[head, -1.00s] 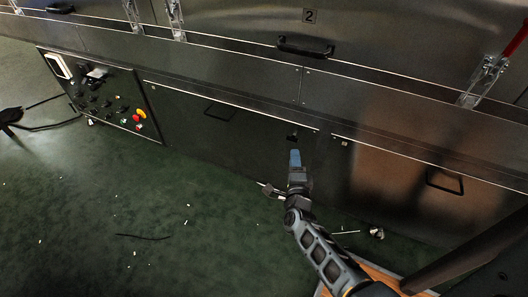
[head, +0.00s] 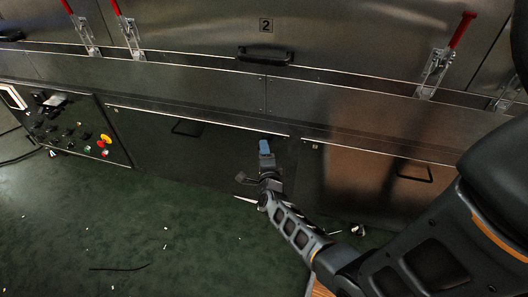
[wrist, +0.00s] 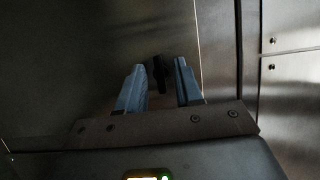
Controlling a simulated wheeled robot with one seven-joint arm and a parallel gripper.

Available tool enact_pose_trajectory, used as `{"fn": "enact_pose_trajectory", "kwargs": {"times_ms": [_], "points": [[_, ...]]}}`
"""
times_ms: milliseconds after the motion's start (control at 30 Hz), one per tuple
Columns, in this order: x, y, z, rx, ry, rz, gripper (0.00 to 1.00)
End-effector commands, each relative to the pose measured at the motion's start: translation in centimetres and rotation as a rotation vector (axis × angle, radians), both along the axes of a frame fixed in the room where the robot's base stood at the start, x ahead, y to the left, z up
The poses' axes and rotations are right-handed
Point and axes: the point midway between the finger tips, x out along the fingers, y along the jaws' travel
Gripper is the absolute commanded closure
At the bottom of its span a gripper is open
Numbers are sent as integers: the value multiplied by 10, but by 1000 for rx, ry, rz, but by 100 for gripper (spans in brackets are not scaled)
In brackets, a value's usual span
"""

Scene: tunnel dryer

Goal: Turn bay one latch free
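A small black latch (wrist: 160,72) stands out from a dark metal panel in the wrist view. My gripper (wrist: 160,88) is open, with one blue finger to the left of the latch and one to the right. The latch shows between the fingertips or just beyond them; I cannot tell whether they touch it. In the head view, my gripper (head: 265,146) is at the upper right corner of a dark lower door panel (head: 150,150) and mostly hides the latch. No number for bay one is readable.
A black handle (head: 187,128) is on the lower panel. A control box (head: 70,128) is at the left. An upper door marked 2 (head: 266,25) and a red-handled clamp (head: 437,65) are above. A brownish panel (head: 365,165) is to the right. Small debris lies on the green floor.

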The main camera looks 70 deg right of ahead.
Motion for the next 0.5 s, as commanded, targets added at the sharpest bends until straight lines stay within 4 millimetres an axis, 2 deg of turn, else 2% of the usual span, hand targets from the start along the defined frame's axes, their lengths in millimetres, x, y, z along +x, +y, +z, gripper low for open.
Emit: {"fn": "enact_pose_trajectory", "kwargs": {"times_ms": [67, 400, 500], "points": [[0, 0, 0, 0, 0, 0, 68], [0, 1, 0, 0, 0, 1, 100], [0, 1, 0, 0, 0, 1, 100]]}}
